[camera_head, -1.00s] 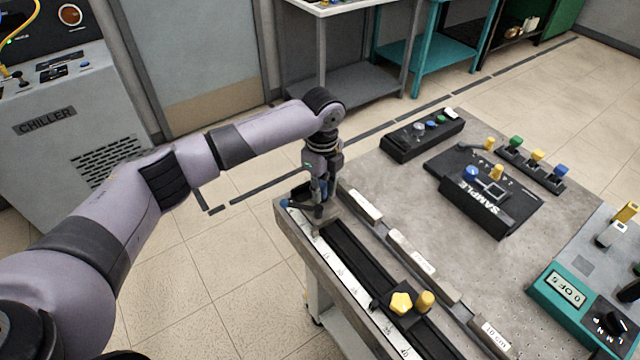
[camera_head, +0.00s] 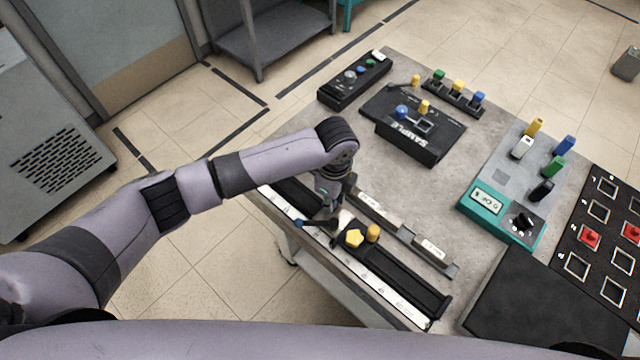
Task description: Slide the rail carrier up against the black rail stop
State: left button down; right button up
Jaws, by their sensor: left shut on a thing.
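The black rail stop (camera_head: 364,244) sits on the dark rail (camera_head: 405,274) along the table's front edge, with a yellow star knob and a yellow round post on top. My left gripper (camera_head: 329,205) points down over the rail just left of the stop. It is shut on the rail carrier (camera_head: 343,217), which is mostly hidden by the gripper. A pale part of the carrier shows close beside the stop, and a blue knob (camera_head: 299,223) sticks out on the near side. I cannot tell whether carrier and stop touch. My right gripper is out of view.
A white scale strip (camera_head: 372,288) runs along the rail's near side. Pale labelled blocks (camera_head: 377,206) lie in a tray behind it. A black SAMPLE box (camera_head: 410,140), a teal-fronted meter (camera_head: 487,202) and a black slot board (camera_head: 604,237) stand farther back and right.

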pick_arm(q)
jog(key=shift+d, duration=0.1)
jog(key=c, duration=1.6)
grip_release()
jog(key=shift+o, duration=0.9)
jog(key=shift+r, duration=0.1)
notch_tip(320, 180, up, 12)
